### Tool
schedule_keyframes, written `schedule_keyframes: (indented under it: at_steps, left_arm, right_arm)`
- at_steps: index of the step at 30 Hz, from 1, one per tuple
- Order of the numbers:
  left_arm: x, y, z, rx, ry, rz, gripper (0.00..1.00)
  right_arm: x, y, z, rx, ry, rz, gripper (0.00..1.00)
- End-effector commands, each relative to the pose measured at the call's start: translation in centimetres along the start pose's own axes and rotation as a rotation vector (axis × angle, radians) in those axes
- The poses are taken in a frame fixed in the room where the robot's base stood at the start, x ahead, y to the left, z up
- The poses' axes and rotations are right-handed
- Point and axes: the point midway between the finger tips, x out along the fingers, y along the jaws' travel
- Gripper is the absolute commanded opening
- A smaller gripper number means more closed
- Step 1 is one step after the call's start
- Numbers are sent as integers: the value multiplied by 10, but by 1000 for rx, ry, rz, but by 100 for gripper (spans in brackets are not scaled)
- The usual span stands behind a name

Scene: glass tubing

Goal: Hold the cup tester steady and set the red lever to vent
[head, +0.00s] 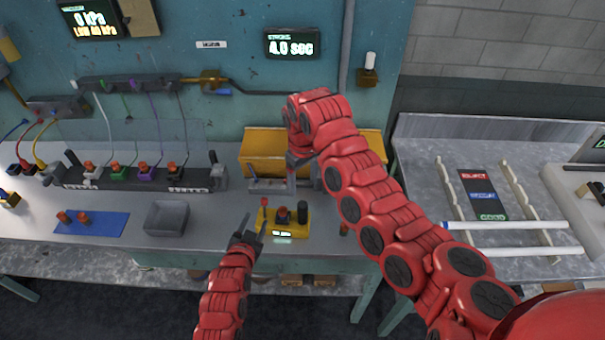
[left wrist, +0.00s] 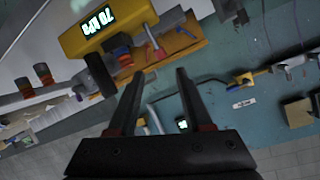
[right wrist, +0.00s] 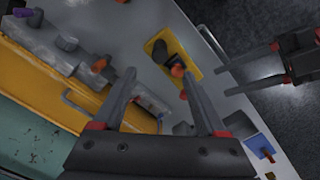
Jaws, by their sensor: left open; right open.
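The yellow cup tester (head: 291,224) stands on the bench near its front edge, with a lit display on its front face. The red lever (head: 264,202) rises at its left end, beside a brown-red part and a black cylinder (head: 302,209). The tester's yellow body (left wrist: 98,22) also shows in the left wrist view, and its yellow base (right wrist: 165,45) in the right wrist view. My left gripper (head: 252,228) is open and empty, just left of the tester. My right gripper (right wrist: 160,75) is open and empty, above and behind the tester; my right arm partly hides it in the head view.
A yellow box (head: 262,148) stands behind the tester. A manifold with coloured tubes (head: 140,176), a grey tray (head: 166,218) and a blue mat (head: 92,224) lie to the left. A side table with white tubes (head: 520,252) is at the right.

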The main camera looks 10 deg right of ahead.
Motion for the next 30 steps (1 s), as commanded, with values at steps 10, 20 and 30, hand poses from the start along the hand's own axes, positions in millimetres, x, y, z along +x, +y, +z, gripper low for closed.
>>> schedule_keyframes:
  at_steps: [10, 20, 30]
  left_arm:
    - [0, 0, 0, 0, 0, 0, 50]
    - [0, 0, 0, 0, 0, 0, 50]
    - [0, 0, 0, 0, 0, 0, 50]
  right_arm:
    - [77, -2, 0, -2, -1, -1, 74]
    - [134, -1, -1, -2, 1, -1, 74]
    - [145, -1, -1, -1, 4, -1, 74]
